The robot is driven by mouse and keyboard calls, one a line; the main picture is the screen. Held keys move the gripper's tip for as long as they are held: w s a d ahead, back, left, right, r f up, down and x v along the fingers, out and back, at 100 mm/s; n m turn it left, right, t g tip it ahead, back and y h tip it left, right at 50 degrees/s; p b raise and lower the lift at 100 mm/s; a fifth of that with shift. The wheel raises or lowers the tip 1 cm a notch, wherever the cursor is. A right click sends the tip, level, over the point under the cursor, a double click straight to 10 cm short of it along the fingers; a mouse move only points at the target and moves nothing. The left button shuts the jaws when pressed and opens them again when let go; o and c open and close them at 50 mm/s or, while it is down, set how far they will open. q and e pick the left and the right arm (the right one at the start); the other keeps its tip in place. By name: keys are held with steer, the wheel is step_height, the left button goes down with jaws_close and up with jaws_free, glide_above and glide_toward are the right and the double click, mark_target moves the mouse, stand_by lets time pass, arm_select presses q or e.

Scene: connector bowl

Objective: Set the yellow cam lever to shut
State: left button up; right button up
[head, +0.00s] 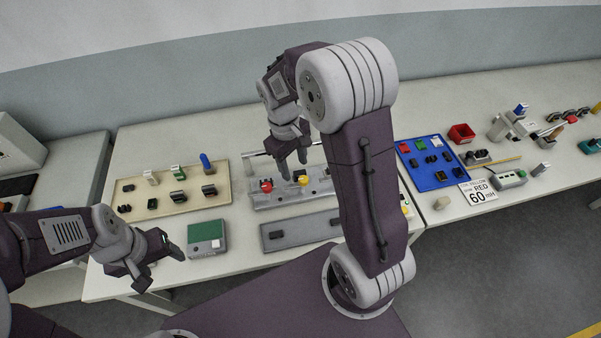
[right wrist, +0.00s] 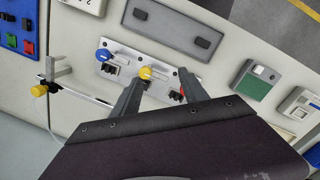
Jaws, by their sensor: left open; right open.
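The yellow cam lever (head: 303,179) sits on a grey fixture plate (head: 262,200) on the table. In the right wrist view the yellow lever (right wrist: 146,73) has a round head with a short arm pointing right, and lies between the fingertips, nearer the left one. My right gripper (head: 292,157) is open and empty, pointing down above the plate; its fingers also show in the right wrist view (right wrist: 160,77). I cannot tell whether a finger touches the lever. My left gripper (head: 160,267) is open and empty near the table's front edge.
A red lever (head: 266,185) and a blue lever (right wrist: 103,55) flank the yellow one. A metal bar (head: 262,153) runs behind the plate. A beige tray (head: 130,208), a green-topped box (head: 205,232) and a grey tray (head: 290,240) stand nearby. A blue board (head: 425,180) lies right.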

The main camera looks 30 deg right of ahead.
steer(key=w+n+g+p, duration=0.1)
steer(key=w+p, duration=0.2)
steer(key=w, duration=0.3)
steer(key=n+g+h+p, duration=0.1)
steer(key=g+p, duration=0.1)
steer(key=p, duration=0.2)
glide_toward(303, 178)
steer(key=p+x, duration=0.3)
steer(key=x, duration=0.5)
steer(key=shift+s+f, duration=0.25)
steer(key=shift+f, duration=0.25)
arm_select(q)
step_height(303, 178, up, 11)
steer(key=w, duration=0.1)
steer(key=shift+a, duration=0.25)
steer(key=shift+w+f, duration=0.1)
steer(key=shift+w, duration=0.05)
arm_select(e)
steer(key=shift+w+f, duration=0.1)
jaws_close()
